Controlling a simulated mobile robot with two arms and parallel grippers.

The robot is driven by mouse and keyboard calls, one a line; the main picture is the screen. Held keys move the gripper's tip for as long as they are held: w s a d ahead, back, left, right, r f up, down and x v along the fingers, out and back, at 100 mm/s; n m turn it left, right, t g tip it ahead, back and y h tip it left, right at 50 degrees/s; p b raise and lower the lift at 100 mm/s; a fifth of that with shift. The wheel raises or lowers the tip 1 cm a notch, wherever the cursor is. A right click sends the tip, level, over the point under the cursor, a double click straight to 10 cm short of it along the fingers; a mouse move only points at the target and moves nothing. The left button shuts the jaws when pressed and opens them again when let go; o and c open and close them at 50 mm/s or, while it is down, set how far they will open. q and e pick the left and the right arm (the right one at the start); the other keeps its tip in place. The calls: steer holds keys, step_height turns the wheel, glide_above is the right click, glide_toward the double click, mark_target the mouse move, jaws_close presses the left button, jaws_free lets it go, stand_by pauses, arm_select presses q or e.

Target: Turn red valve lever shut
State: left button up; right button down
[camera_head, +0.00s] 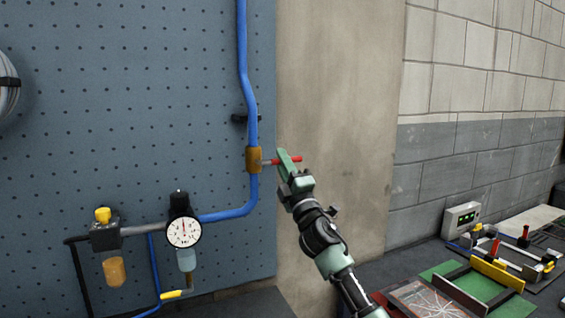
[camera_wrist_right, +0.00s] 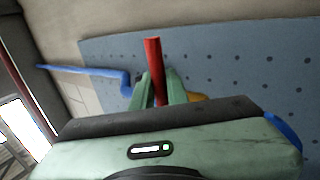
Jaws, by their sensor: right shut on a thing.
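The red valve lever (camera_head: 291,159) sticks out to the right from a brass valve body (camera_head: 253,159) on the blue pipe (camera_head: 246,105). It lies about level, across the upright pipe. My right gripper (camera_head: 284,160) is shut on the lever from the right side. In the right wrist view the red lever (camera_wrist_right: 153,60) stands between the two green fingers (camera_wrist_right: 157,88), its end reaching past them. The brass valve (camera_wrist_right: 196,97) is mostly hidden behind the right finger there. My left gripper is in neither view.
A blue pegboard (camera_head: 150,120) backs the pipe. A gauge (camera_head: 184,232) and a yellow-topped regulator (camera_head: 104,235) sit lower left. A bare tan wall strip (camera_head: 340,90) lies right of the board. A bench with tools and a green mat (camera_head: 480,284) is at lower right.

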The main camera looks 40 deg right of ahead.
steer(key=c, duration=1.4)
jaws_free()
steer(key=shift+r, duration=0.2)
steer(key=shift+f, duration=0.1)
steer(key=shift+f, duration=0.1)
steer(key=b+v, duration=0.3)
steer(key=v, duration=0.4)
steer(key=shift+s+f, duration=0.15)
steer(key=shift+s, duration=0.2)
